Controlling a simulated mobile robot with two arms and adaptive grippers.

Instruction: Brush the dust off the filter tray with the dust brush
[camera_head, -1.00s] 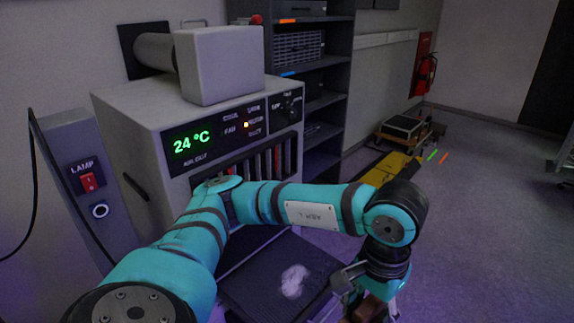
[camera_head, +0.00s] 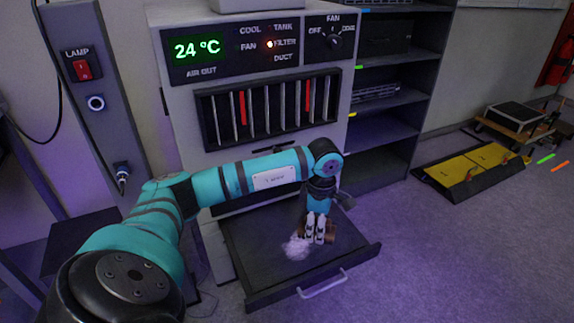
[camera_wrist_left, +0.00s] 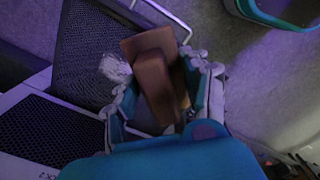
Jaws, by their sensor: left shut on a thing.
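The filter tray (camera_head: 350,262) is a dark, pulled-out drawer with a light handle, low on the front of the grey cabinet. A pale patch of dust (camera_head: 294,247) lies on it. My left gripper (camera_head: 318,236) is shut on the brown dust brush (camera_head: 331,231), over the tray and just right of the dust. In the left wrist view the brush (camera_wrist_left: 153,75) sits between the fingers, with the dust (camera_wrist_left: 115,68) beside it on the tray mesh (camera_wrist_left: 84,50). I cannot tell whether the brush touches the tray. My right gripper is not in view.
The grey cabinet (camera_head: 180,100) stands behind the tray, with slots and a temperature display. A lamp switch post (camera_head: 95,90) is at the left. Dark shelves (camera_head: 400,90) stand at the right. A yellow-topped platform (camera_head: 470,168) lies on the floor; the floor right of the tray is clear.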

